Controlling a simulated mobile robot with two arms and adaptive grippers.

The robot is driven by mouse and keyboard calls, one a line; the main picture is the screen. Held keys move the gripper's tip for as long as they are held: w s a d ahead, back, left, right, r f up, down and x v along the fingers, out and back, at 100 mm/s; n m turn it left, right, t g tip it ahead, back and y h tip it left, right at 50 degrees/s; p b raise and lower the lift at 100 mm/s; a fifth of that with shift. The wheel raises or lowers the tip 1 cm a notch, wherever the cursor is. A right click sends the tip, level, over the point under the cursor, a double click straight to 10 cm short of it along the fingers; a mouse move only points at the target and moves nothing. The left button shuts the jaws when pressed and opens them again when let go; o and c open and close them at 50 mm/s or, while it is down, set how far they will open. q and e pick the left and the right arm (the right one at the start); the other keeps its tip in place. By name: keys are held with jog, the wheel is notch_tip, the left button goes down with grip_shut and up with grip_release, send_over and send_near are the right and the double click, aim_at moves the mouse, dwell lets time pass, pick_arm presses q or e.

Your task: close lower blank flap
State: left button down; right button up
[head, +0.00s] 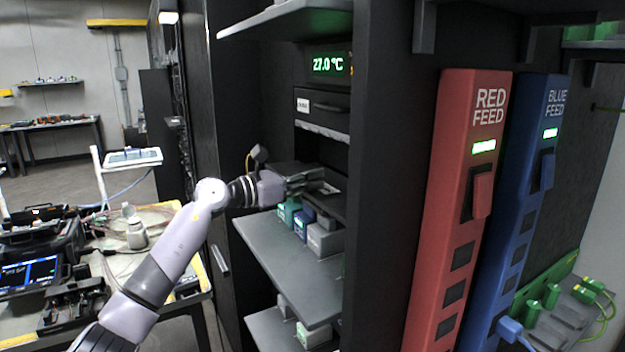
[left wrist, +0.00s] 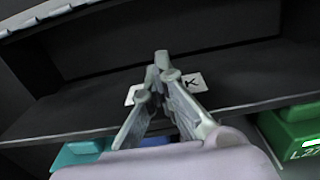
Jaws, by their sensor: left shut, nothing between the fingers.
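The lower blank flap is a dark panel (left wrist: 245,82) inside the black cabinet. A white label (left wrist: 193,82) on it ends in the letter K, and my fingers cover the rest. The flap appears to hang outward beneath a dark opening; its exact angle is unclear. My left gripper (left wrist: 161,62) is shut and empty, with its fingertips over the label area. I cannot tell whether they touch the flap. In the head view my left gripper (head: 308,177) reaches into the cabinet in front of the flap and hides part of it. My right gripper is not in view.
A grey shelf (head: 290,262) below the gripper holds teal, blue and grey boxes (head: 325,238). A labelled drawer or flap (head: 325,108) and a 27.0 °C display (head: 329,64) are above. The red feed column (head: 462,170) and blue feed column (head: 535,170) stand right.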

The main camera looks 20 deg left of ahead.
pick_arm(q)
jog(key=c, duration=2.3)
grip_release()
jog(key=o, duration=2.3)
jog(key=shift+d+f, duration=0.1)
jog(key=shift+f, duration=0.05)
